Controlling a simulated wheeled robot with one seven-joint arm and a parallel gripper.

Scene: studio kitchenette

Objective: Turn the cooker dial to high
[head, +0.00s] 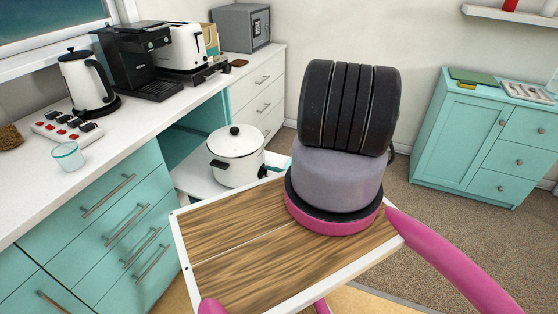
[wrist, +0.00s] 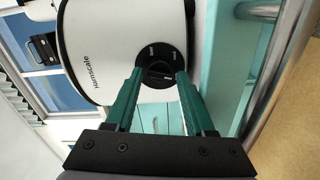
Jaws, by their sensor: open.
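The cooker (head: 233,160) is a white, round pot with a lid and black knob, standing on a low white shelf in the head view. In the wrist view its white side (wrist: 105,40) carries the brand lettering. The black round dial (wrist: 158,50) has a raised grip and small white labels too small to read surely. My gripper (wrist: 160,75) is open, its two green fingers reaching toward the dial, one on each side of its grip. Nothing is held; I cannot tell whether the fingers touch the dial.
A white counter (head: 120,128) above teal drawers holds a kettle (head: 83,80), a power strip (head: 66,128), a glass (head: 68,156), a coffee machine (head: 133,60) and a toaster (head: 185,50). White drawers (head: 258,90) stand behind the cooker. A teal cabinet (head: 480,135) is at right, with open carpet before it.

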